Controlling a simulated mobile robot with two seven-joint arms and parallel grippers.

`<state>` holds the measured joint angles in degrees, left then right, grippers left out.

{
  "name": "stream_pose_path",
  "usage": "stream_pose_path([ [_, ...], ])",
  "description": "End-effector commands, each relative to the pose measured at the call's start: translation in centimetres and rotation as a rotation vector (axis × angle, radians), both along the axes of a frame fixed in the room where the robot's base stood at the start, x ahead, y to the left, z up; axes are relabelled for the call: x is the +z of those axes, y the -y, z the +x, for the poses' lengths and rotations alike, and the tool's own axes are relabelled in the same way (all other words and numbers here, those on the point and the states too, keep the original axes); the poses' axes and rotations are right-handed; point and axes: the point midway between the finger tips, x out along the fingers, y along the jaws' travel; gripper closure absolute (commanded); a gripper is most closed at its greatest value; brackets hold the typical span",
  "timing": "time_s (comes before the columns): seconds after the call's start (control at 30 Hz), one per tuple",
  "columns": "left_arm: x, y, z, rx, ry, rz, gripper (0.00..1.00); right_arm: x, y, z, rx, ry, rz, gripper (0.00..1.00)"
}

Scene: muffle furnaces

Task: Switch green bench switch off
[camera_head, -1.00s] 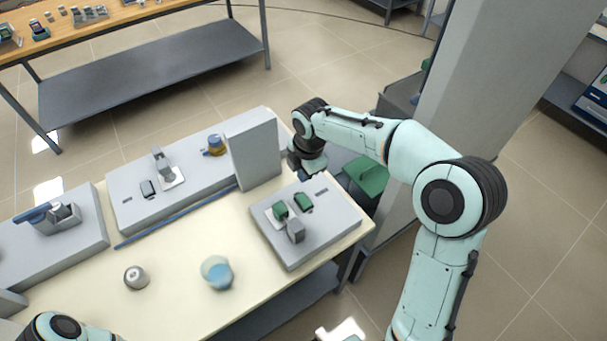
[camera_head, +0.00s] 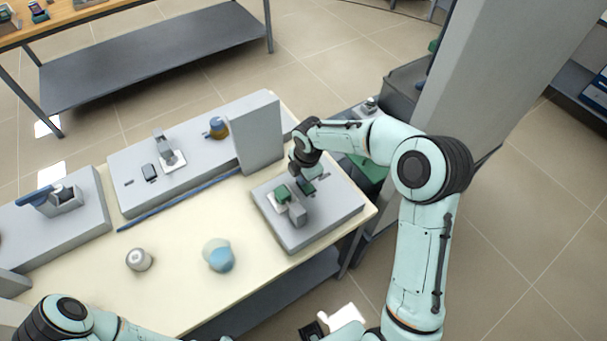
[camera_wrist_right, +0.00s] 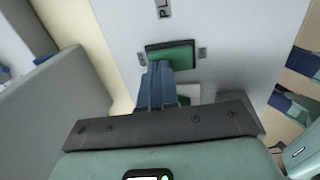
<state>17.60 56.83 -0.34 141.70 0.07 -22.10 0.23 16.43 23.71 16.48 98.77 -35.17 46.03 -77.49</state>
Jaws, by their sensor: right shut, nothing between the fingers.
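The green bench switch (camera_head: 307,187) is a small green rocker in a dark frame on the grey panel at the table's right end. In the right wrist view the green rocker (camera_wrist_right: 172,56) lies just beyond my fingertips, between two small labels. My right gripper (camera_wrist_right: 157,72) is shut and empty, its blue-grey fingertips at the rocker's near edge. I cannot tell whether they touch it. In the head view my right gripper (camera_head: 299,174) is small and partly hidden at the switch's upper left. My left arm shows at the bottom left; its gripper is not visible.
A grey block with a green part (camera_head: 283,194) stands left of the switch on the same panel. A tall grey box (camera_head: 258,134) stands behind to the left. A silver cup (camera_head: 139,260) and a blue-and-cream round object (camera_head: 219,255) are on the table.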

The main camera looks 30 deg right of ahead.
Motion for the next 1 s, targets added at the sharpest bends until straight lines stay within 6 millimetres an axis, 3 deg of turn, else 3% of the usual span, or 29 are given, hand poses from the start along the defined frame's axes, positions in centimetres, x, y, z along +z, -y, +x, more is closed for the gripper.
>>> stream_pose_path([
  [0.37,0.0,0.0,0.0,0.000,0.000,0.000,0.57,-0.5,-0.1,0.2,0.001,-0.002,0.001,1.00],
  [1.0,-0.6,0.0,-0.4,0.000,-0.004,0.000,0.57,-0.2,0.1,-1.4,0.001,-0.002,0.000,1.00],
])
